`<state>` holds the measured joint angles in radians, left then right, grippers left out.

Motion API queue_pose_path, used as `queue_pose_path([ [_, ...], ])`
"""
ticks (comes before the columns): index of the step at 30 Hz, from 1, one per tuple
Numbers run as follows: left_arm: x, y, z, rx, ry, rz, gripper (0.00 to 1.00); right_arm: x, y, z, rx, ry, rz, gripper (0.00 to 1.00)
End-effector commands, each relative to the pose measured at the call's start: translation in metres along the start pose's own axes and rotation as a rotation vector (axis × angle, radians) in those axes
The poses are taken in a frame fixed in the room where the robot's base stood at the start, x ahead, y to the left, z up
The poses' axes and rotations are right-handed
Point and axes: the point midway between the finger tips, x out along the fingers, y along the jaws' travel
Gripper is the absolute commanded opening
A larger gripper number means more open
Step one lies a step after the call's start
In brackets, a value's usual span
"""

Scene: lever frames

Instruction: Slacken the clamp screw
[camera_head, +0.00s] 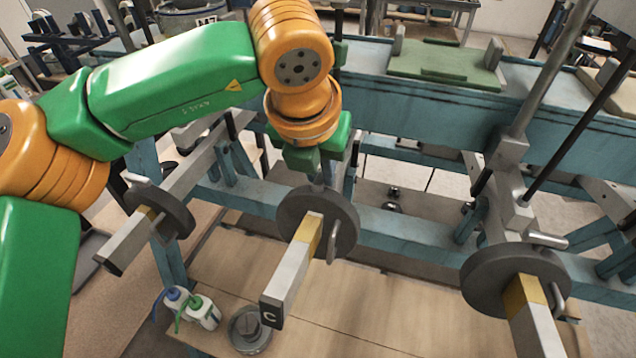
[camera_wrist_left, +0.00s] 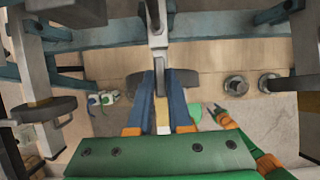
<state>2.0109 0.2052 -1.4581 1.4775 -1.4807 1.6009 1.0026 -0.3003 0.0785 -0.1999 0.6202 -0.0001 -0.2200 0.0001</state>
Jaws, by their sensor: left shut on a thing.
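The middle lever frame's bar (camera_head: 292,270), marked C at its near end, carries a dark round weight (camera_head: 345,222) and a yellow band. A bent metal handle (camera_head: 332,246) is on the weight's right side. My left gripper (camera_head: 318,182) reaches down just behind the top of this weight. In the left wrist view its two blue fingers (camera_wrist_left: 161,92) stand on either side of a grey metal part, in line with the bar. The jaws are shut on what seems to be the clamp screw; the contact is mostly hidden. A green and orange part at lower right there seems to be my right arm.
Similar frames stand at left, with its weight (camera_head: 160,212), and right, with its weight (camera_head: 500,272) and a metal cross handle (camera_head: 546,239). Blue beams run behind. Bottles (camera_head: 200,312) and a grey pot (camera_head: 250,330) are on the wooden surface below.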

Motion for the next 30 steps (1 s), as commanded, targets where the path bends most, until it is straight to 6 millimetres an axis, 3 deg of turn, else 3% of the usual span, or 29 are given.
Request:
queue_pose_path([
  [7, -0.001, 0.0, -0.001, -0.002, 0.006, 0.001, 0.0, -0.001, 0.0, 0.0, 0.0, 0.0, 0.0, 0.5],
  [8, -0.001, 0.0, -0.001, -0.002, 0.006, 0.001, 0.26, -0.001, 0.0, 0.0, 0.0, 0.0, 0.0, 0.5],
  [10, -0.001, 0.0, -0.001, -0.002, 0.006, 0.001, 0.44, -0.001, 0.0, 0.0, 0.0, 0.0, 0.0, 0.5],
  [11, -0.001, 0.0, -0.001, -0.001, 0.006, 0.001, 0.47, -0.001, 0.0, 0.0, 0.0, 0.0, 0.0, 0.5],
  [20, -0.004, 0.0, 0.0, -0.001, 0.003, 0.0, 0.47, -0.001, 0.0, 0.0, 0.0, 0.0, 0.001, 0.5],
  [30, -0.066, 0.0, 0.0, -0.002, 0.003, 0.0, 0.47, 0.005, 0.001, 0.001, -0.001, 0.0, 0.001, 0.5],
])
